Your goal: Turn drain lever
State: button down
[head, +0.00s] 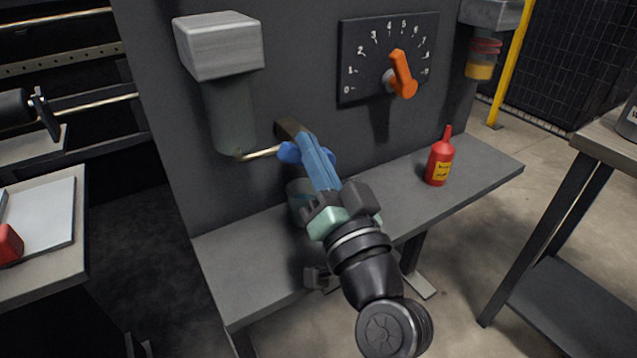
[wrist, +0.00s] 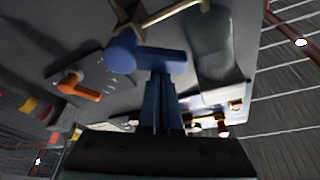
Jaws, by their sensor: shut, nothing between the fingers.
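A blue rounded handle (head: 289,153), which I take for the drain lever, sits by a thin brass pipe (head: 258,153) on the dark panel. In the wrist view the blue handle (wrist: 148,57) lies crosswise just past my fingertips. My gripper (head: 308,142) is shut and empty, its long blue fingers pointing at the panel beside the handle. In the wrist view the closed gripper (wrist: 160,78) appears to meet or overlap the handle; I cannot tell whether they touch. The fingers hide part of the handle in the head view.
A numbered dial plate with an orange lever (head: 402,75) is at the panel's upper right. A grey box (head: 218,45) juts out upper left. A red bottle (head: 440,160) stands on the grey shelf (head: 250,260). A greenish container (head: 297,192) is partly hidden behind my gripper.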

jog(key=n+y+b, duration=0.1)
jog(key=n+b, duration=0.1)
jog(key=b, duration=0.1)
jog(key=f+n+y+b, duration=0.1)
jog(key=n+b, duration=0.1)
jog(key=b, duration=0.1)
jog(key=a+f+n+g+y+b, duration=0.1)
jog(key=n+b, duration=0.1)
jog(key=shift+s+n+b, duration=0.4)
jog(key=shift+s+a+b, duration=0.1)
jog(key=shift+b, duration=0.35)
notch_tip(320, 180, up, 4)
jog(key=p, duration=0.3)
jog(key=v, duration=1)
jog(key=shift+p, duration=0.4)
